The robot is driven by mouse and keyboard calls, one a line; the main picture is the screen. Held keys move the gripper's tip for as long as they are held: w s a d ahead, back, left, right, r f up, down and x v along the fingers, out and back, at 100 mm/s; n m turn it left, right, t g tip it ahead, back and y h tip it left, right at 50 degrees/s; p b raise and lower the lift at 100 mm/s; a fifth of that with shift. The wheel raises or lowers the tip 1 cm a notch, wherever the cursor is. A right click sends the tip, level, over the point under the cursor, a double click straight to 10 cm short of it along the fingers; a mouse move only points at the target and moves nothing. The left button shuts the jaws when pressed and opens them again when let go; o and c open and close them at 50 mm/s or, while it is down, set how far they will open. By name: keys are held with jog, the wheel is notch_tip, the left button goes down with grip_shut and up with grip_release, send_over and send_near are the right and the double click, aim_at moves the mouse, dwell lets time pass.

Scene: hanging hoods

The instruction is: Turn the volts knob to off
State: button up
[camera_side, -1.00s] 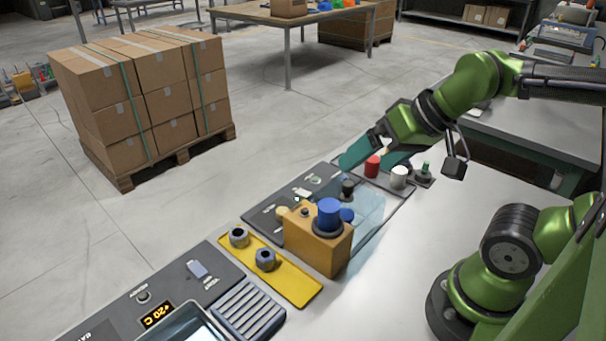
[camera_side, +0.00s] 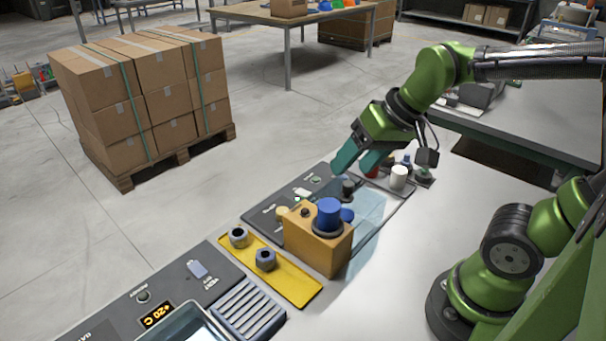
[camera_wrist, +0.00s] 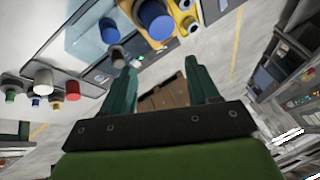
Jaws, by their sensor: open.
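A dark control panel (camera_side: 262,211) on the bench carries several knobs; none of its labels reads as volts at this size. A dark round knob (camera_side: 347,188) and a beige knob (camera_side: 283,213) stand on it, and a clear hood (camera_side: 370,208) covers part of it. An orange box (camera_side: 310,243) with a large blue knob (camera_side: 329,213) stands in front. My gripper (camera_side: 358,166) is open and empty, its teal fingers above and behind the dark knob. In the wrist view a grey knob (camera_wrist: 118,55) shows beside the left finger, with the blue knob (camera_wrist: 156,18) above.
A yellow plate (camera_side: 293,285) with two nuts lies nearer. Stacked cartons (camera_side: 150,90) stand on the floor at left, off the bench.

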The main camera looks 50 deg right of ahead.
aim_at(283, 210)
jog(key=w+f+m+g+h, duration=0.1)
jog(key=w+f+m+g, duration=0.2)
jog(key=w, duration=0.6)
jog(key=w+f+m+g+h, duration=0.15)
jog(key=w+m, duration=0.25)
jog(key=w, duration=0.5)
jog(key=shift+g+y, duration=0.35)
jog(key=shift+y, duration=0.1)
jog(key=f, duration=1.6)
jog(key=shift+a+f, duration=0.25)
jog(key=c, duration=1)
jog(key=shift+w, duration=0.1)
jog(key=shift+c, duration=0.2)
